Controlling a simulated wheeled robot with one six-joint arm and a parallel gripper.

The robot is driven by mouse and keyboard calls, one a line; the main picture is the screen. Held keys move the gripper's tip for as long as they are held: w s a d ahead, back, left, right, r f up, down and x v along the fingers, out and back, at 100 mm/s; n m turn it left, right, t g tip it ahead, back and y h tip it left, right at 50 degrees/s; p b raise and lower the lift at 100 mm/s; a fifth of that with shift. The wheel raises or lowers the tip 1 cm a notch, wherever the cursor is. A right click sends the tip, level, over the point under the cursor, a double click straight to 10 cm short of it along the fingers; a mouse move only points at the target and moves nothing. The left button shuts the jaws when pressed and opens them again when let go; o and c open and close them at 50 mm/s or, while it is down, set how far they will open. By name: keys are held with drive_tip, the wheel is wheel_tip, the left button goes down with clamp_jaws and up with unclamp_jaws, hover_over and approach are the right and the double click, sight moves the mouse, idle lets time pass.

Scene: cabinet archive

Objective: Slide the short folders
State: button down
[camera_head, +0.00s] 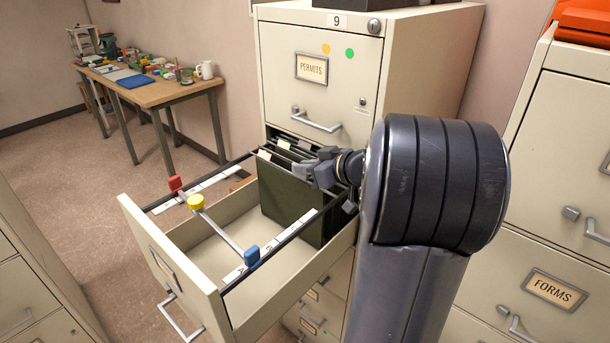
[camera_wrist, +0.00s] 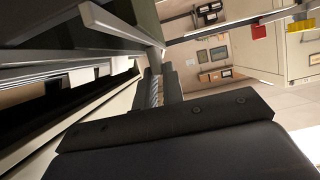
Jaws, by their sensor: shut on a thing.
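Dark green hanging folders (camera_head: 286,203) stand upright at the back of the open cabinet drawer (camera_head: 172,272), packed behind one another with white tabs. My gripper (camera_head: 325,170) is at the top right of the folders in the head view, shut at the top edge of a green folder. My arm hides part of the drawer's right side. In the wrist view a ribbed finger pad of my gripper (camera_wrist: 157,92) lies close against the green folder (camera_wrist: 145,18). Folder bars and white tabs show at the left. Which single folder is gripped is hard to tell.
A grey rod (camera_head: 221,230) with a yellow knob and a blue clip (camera_head: 251,256) crosses the drawer between its rails. A red clip (camera_head: 175,184) sits on the left rail. A cabinet (camera_head: 555,200) stands at the right.

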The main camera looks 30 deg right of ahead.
drive_tip(key=shift+d, duration=0.1)
drive_tip(key=c, duration=1.5)
unclamp_jaws()
drive_tip(key=b+v, duration=0.2)
drive_tip(key=v, duration=0.8)
drive_tip(key=shift+s+d+r+b, duration=0.15)
drive_tip(key=shift+s+r+b, duration=0.1)
drive_tip(key=shift+s+b, duration=0.1)
drive_tip(key=shift+w, duration=0.1)
